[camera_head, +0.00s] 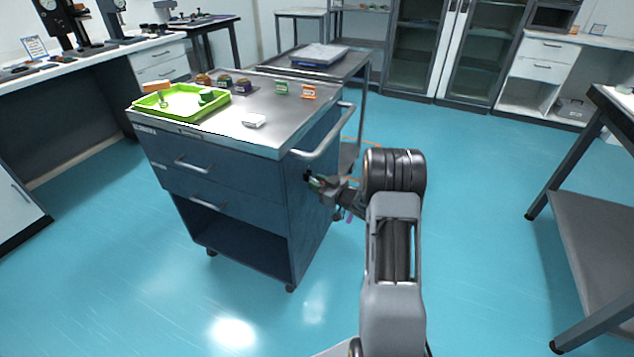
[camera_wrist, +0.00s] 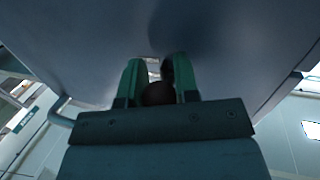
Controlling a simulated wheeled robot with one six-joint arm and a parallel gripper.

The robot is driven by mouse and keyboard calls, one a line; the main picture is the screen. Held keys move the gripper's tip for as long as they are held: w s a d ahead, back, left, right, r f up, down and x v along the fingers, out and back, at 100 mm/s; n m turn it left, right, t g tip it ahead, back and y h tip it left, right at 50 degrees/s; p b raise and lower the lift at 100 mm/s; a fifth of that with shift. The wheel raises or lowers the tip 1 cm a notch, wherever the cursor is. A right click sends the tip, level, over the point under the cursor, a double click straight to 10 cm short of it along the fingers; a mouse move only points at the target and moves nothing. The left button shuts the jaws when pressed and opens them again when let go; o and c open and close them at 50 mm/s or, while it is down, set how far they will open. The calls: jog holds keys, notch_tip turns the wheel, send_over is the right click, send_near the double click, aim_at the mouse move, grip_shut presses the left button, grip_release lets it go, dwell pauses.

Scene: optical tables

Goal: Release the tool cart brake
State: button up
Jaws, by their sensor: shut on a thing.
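The tool cart (camera_head: 240,205) is a blue-grey cabinet on casters with a steel top, two drawers and an open lower bay. My gripper (camera_head: 318,184) is at the cart's right side panel, below the side push handle (camera_head: 325,140). In the wrist view my gripper (camera_wrist: 158,88) has its two green fingers closed around a dark round knob (camera_wrist: 158,94), which looks like the brake lever's end. The cart's panel (camera_wrist: 90,50) fills the view just beyond. The lever's lower part and its angle are hidden by the fingers.
A green tray (camera_head: 182,113) and several small items stand on the cart top. A second cart (camera_head: 345,66) stands behind it. A grey table (camera_head: 600,215) is at the right. The blue floor in front of the cart is clear.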

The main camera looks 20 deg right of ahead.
jog(key=r+g+p, duration=0.1)
jog(key=p, duration=0.1)
jog(key=r+g+h+p, duration=0.1)
jog(key=p, duration=0.1)
jog(key=shift+s+d+n+p, duration=0.1)
jog(key=shift+s+n+p, duration=0.05)
jog(key=shift+n+p, duration=0.15)
jog(key=g+p, duration=0.1)
jog(key=p, duration=0.1)
jog(key=r+g+h+p, duration=0.1)
jog(key=p, duration=0.2)
jog(key=shift+s+d+n+h+p, duration=0.1)
jog(key=shift+s+n+h+p, duration=0.05)
jog(key=shift+n+h+p, duration=0.2)
jog(key=g+h+p, duration=0.1)
jog(key=p, duration=0.3)
jog(key=g+h+p, duration=0.1)
jog(key=p, duration=0.2)
jog(key=shift+r+n+g+p, duration=0.25)
jog(key=shift+r+g+p, duration=0.05)
jog(key=shift+g+p, duration=0.1)
jog(key=shift+g+h+p, duration=0.25)
jog(key=shift+g+p, duration=0.15)
jog(key=shift+p, duration=0.8)
jog(key=shift+f+p, duration=0.15)
jog(key=shift+p, duration=0.2)
jog(key=o, duration=0.9)
jog(key=shift+d, duration=0.1)
